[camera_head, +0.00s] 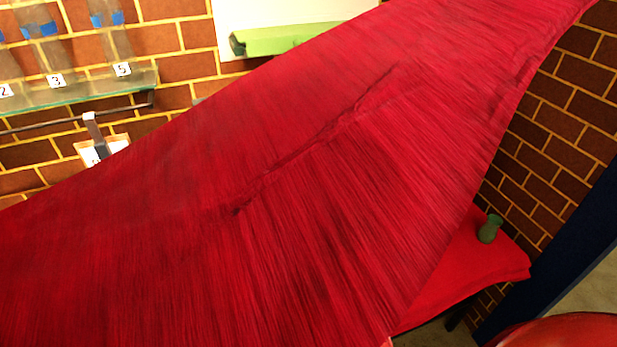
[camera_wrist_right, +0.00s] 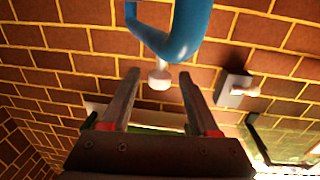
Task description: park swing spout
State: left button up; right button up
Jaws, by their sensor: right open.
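The swing spout seems to be the blue curved pipe (camera_wrist_right: 180,40) at the top of the right wrist view. A small white knob or nozzle (camera_wrist_right: 160,78) shows below it, between my fingertips in the picture. My right gripper (camera_wrist_right: 159,75) is open, with one finger on each side of that white piece. I cannot tell how near it is or whether a finger touches it. No spout shows in the head view, where a large red surface close to the camera covers most of the picture. My left gripper is not in view.
A dark wall fixture (camera_wrist_right: 235,92) with a pale knob is right of the pipe. In the head view, a shelf (camera_head: 80,103) with numbered holders is at left. A green roll (camera_head: 275,40) lies at a white panel. A green vase (camera_head: 489,229) stands on a red-covered table (camera_head: 465,270).

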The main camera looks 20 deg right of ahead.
jog(key=shift+w, duration=0.4)
grip_shut()
dwell(1.3)
